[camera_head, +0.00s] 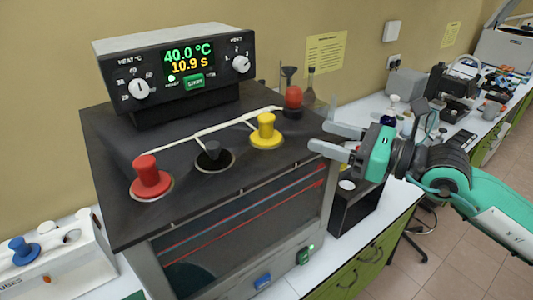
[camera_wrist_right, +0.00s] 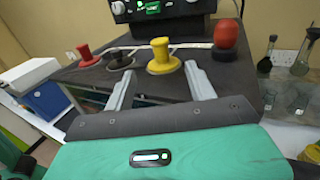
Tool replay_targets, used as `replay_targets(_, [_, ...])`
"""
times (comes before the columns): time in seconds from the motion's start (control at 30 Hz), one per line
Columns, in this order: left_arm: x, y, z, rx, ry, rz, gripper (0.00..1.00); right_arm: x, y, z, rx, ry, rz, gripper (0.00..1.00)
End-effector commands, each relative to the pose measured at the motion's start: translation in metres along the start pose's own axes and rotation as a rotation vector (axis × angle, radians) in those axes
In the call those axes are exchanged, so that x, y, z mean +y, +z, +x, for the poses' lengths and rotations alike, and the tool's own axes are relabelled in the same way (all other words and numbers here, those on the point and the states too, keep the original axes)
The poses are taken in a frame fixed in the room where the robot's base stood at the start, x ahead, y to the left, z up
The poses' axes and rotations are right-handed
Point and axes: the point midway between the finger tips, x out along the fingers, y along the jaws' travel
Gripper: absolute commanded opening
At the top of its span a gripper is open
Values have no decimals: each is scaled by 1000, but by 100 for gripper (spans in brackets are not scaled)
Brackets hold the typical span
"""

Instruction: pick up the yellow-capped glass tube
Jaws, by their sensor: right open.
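The yellow-capped tube (camera_head: 266,131) sits upright in a hole in the black top of the bath; only its yellow cap shows, and the glass below is hidden. My right gripper (camera_head: 318,138) is open and empty, to the right of the yellow cap and apart from it. In the right wrist view the yellow cap (camera_wrist_right: 162,56) stands beyond and between the two open fingers (camera_wrist_right: 158,80). My left gripper is not in view.
A red cap (camera_head: 150,176) and a black cap (camera_head: 213,155) sit in the same top (camera_head: 115,135), left of the yellow one. A red bulb (camera_head: 293,97) stands behind it. The control box (camera_head: 175,62) is at the back. A white rack with a blue cap (camera_head: 22,249) is at left.

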Motion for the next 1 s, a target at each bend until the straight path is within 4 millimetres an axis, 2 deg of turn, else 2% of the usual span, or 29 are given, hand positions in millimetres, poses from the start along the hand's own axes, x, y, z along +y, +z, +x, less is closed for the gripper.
replay_targets(0.4, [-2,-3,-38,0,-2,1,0,0,6,61,-1,1,1,56])
replay_targets(0.77, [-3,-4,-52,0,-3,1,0,1,4,88,0,2,2,56])
replay_targets(1.0, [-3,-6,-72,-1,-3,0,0,1,5,123,-1,2,3,56])
